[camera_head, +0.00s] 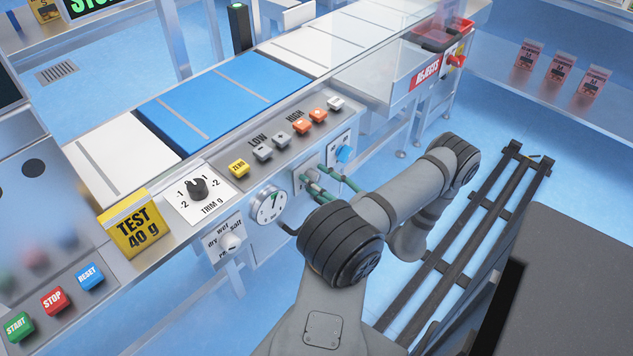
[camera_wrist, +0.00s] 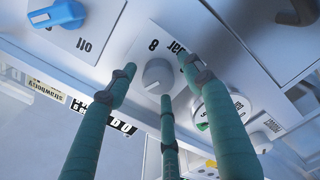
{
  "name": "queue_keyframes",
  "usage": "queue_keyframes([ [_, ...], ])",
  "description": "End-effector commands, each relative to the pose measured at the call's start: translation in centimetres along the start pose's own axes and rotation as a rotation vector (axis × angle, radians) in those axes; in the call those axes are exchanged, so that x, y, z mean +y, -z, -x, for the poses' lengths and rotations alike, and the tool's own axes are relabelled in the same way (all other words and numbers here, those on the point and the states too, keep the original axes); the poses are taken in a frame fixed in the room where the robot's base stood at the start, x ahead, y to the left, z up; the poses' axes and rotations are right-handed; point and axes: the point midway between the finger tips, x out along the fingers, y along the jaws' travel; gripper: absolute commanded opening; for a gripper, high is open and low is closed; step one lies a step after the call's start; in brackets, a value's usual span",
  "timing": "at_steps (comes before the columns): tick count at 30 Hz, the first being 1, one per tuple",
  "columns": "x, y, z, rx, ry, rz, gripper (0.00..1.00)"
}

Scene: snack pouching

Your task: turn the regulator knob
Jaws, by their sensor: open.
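The regulator knob (camera_wrist: 158,76) is a round grey knob on a pale plate, with an "8" and part of a "bar" label beside it in the wrist view. My gripper (camera_wrist: 160,82) has three green fingers and is open around the knob. One fingertip is on each side and a third is below it in the picture. I cannot tell whether any finger touches the knob. In the head view my gripper (camera_head: 324,186) is at the front panel, just right of the round gauge (camera_head: 270,204). There the fingers and wrist mostly hide the knob.
The gauge also shows close beside the right finger in the wrist view (camera_wrist: 222,105). A blue knob (camera_wrist: 57,14) sits on the neighbouring plate, also in the head view (camera_head: 343,154). A row of buttons (camera_head: 282,141) runs above. A dark hook or pipe (camera_head: 288,231) lies below the gauge.

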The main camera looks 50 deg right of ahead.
Motion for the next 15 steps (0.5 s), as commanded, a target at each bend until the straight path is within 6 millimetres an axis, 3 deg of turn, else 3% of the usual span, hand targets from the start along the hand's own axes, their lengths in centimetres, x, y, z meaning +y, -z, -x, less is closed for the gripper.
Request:
queue_keyframes([
  [5,0.1,-0.2,1.6,-0.005,-0.001,0.001,0.51],
  [15,0.0,-0.1,8.7,-0.005,-0.001,0.001,0.51],
])
